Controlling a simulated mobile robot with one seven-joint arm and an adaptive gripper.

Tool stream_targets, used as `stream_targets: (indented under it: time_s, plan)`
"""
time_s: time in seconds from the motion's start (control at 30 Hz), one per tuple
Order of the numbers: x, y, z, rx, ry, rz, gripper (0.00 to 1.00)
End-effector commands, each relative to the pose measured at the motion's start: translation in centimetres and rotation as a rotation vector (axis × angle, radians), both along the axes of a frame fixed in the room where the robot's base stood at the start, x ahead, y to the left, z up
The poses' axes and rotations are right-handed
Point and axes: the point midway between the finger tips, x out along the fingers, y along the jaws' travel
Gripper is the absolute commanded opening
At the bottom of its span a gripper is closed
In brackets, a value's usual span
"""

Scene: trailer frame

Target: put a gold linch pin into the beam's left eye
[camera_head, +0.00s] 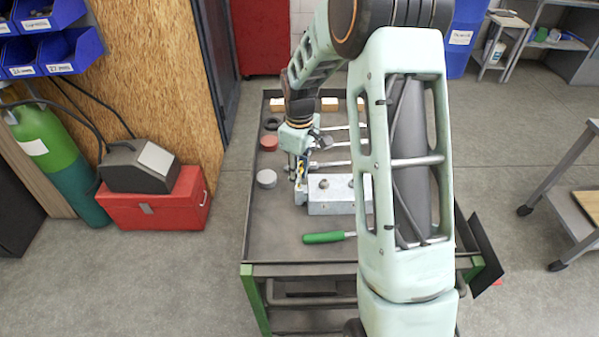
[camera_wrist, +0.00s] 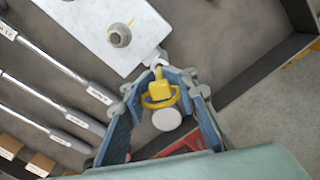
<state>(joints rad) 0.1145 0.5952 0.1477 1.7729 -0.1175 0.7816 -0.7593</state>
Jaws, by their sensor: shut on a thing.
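The beam (camera_head: 340,196) is a light grey block on the cart, and its end also shows in the wrist view (camera_wrist: 98,28). Its left eye (camera_wrist: 157,59) is a small lug projecting from that end. My gripper (camera_head: 299,170) is above the beam's left end, and its blue-padded fingers show in the wrist view (camera_wrist: 163,80). It is shut on a gold linch pin (camera_wrist: 160,93) with a yellow ring. The pin's far end is close to the eye in the wrist view. I cannot tell whether it is above the eye or inside it.
A grey round post (camera_wrist: 120,36) stands on the beam. A green-handled tool (camera_head: 325,238) lies in front. A grey round tin (camera_head: 266,178) and a red one (camera_head: 269,143) are left of my gripper. Several long-handled tools (camera_wrist: 50,100) and small wooden blocks lie farther back on the cart (camera_head: 262,218).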

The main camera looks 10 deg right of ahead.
Motion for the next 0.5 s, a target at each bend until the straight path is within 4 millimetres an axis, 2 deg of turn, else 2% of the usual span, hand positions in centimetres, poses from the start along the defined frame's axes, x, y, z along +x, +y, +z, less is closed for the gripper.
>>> stream_targets:
  time_s: [0.5]
  plan:
    - [0.0,0.0,-2.0,-0.001,0.001,0.000,0.00]
